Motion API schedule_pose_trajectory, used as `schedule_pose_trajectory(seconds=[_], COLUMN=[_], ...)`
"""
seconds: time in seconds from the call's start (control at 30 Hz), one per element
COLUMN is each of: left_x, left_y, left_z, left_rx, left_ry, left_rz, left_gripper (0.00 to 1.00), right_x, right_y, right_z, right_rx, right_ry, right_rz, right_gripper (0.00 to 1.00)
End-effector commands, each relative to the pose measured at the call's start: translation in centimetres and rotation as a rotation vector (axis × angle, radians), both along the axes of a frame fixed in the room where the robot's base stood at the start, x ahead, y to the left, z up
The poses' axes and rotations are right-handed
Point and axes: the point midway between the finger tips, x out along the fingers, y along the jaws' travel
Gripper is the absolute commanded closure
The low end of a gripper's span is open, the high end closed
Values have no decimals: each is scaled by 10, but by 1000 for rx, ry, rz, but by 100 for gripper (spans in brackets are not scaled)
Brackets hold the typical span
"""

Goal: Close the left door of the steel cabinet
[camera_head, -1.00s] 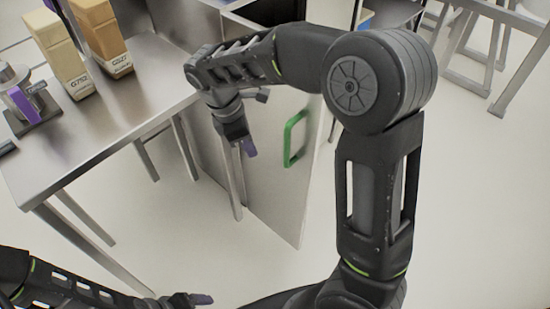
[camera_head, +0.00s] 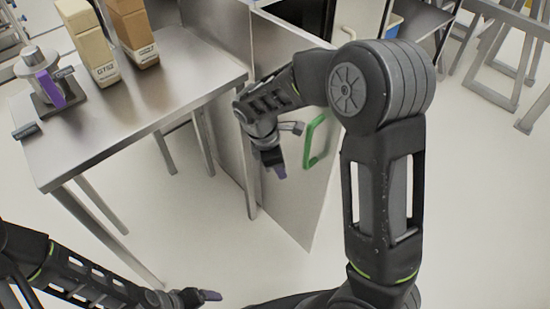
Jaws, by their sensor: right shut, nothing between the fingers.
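The steel cabinet's door (camera_head: 295,206) is a grey panel standing open, swung out toward me, with a green handle (camera_head: 314,141) on it. Part of the cabinet (camera_head: 228,28) shows behind, beyond the table. My right arm hides the upper part of the door. My left gripper (camera_head: 208,296) is low at the bottom edge, far from the door, and its opening cannot be made out.
A steel table (camera_head: 150,105) stands at the left, close to the door, with two cartons (camera_head: 97,45) and a metal device with a purple part (camera_head: 45,82) on it. Stools or frames (camera_head: 510,60) stand at the back right. The floor right of the door is clear.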

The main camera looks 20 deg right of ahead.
Motion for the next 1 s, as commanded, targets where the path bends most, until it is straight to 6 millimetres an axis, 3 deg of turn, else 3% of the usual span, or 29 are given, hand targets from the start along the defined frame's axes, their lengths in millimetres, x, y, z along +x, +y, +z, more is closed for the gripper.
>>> schedule_pose_trajectory(seconds=[0.1, 0.23, 0.77, 1.0], left_x=[0, 0, 0, 0], left_y=[0, 0, 0, 0], left_z=[3, 4, 4, 8], left_rx=[0, 0, 0, 0], left_ry=[0, 0, 0, 0], left_rz=[0, 0, 0, 0], left_gripper=[15, 15, 15, 15], right_x=[-5, -8, -10, -10], right_y=[-20, -31, -37, -50], right_z=[8, 11, 11, 12], right_rx=[0, 0, 0, 0], right_ry=[-4, -4, -4, -3], right_rz=[-6, -3, 2, 47], right_gripper=[100, 100, 100, 100])
